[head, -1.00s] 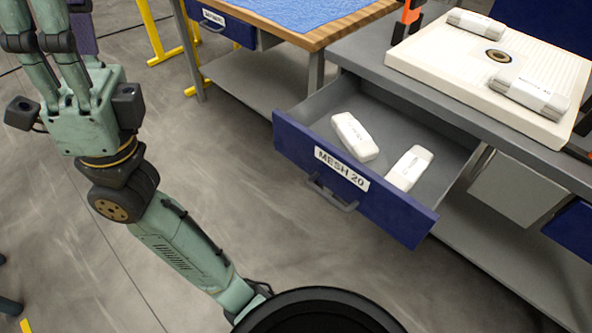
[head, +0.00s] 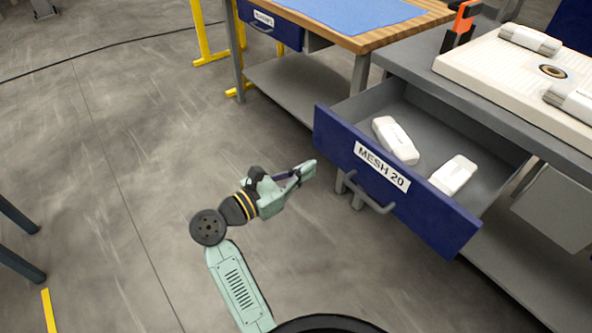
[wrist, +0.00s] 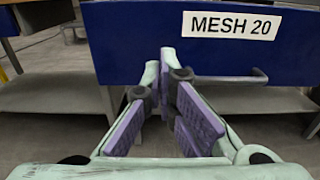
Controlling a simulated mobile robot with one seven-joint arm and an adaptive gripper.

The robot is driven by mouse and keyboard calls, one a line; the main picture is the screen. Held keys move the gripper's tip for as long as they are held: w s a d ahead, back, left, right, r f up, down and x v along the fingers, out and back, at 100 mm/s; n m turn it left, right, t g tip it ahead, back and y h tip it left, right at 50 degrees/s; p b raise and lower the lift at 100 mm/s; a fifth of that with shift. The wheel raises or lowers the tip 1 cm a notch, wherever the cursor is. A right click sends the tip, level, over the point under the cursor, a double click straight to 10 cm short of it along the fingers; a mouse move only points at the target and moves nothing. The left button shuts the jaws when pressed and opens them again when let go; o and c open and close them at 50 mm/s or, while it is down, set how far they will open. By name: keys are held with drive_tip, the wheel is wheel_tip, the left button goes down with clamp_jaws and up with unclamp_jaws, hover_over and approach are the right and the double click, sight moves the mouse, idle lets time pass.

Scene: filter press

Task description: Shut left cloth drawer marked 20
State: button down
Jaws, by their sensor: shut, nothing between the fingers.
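The drawer (head: 340,143) has a blue front with a white label reading MESH 20 and a grey bar handle (head: 366,193). It stands pulled open from the grey bench. Two white wrapped packs lie inside, a left one (head: 396,140) and a right one (head: 453,175). My gripper (head: 311,167) is just in front of the drawer's left end, left of the handle, its fingers pointing at the front. In the wrist view the blue front (wrist: 130,40) fills the top, with the fingertips (wrist: 166,57) together and empty before it. I cannot tell whether they touch it.
The grey bench (head: 400,50) carries a cream filter plate (head: 500,62) with wrapped packs on it. A wood-topped table (head: 400,30) with a blue cloth and its own blue drawer (head: 270,22) stands to the left. The floor left of my arm is open.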

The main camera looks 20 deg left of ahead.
sight(344, 147)
drive_tip(key=p+x, duration=0.2)
drive_tip(key=x, duration=0.7)
drive_tip(key=shift+w, duration=0.1)
drive_tip(key=x, duration=2.6)
drive_tip(key=shift+w+d, duration=0.3)
drive_tip(key=shift+r, duration=0.25)
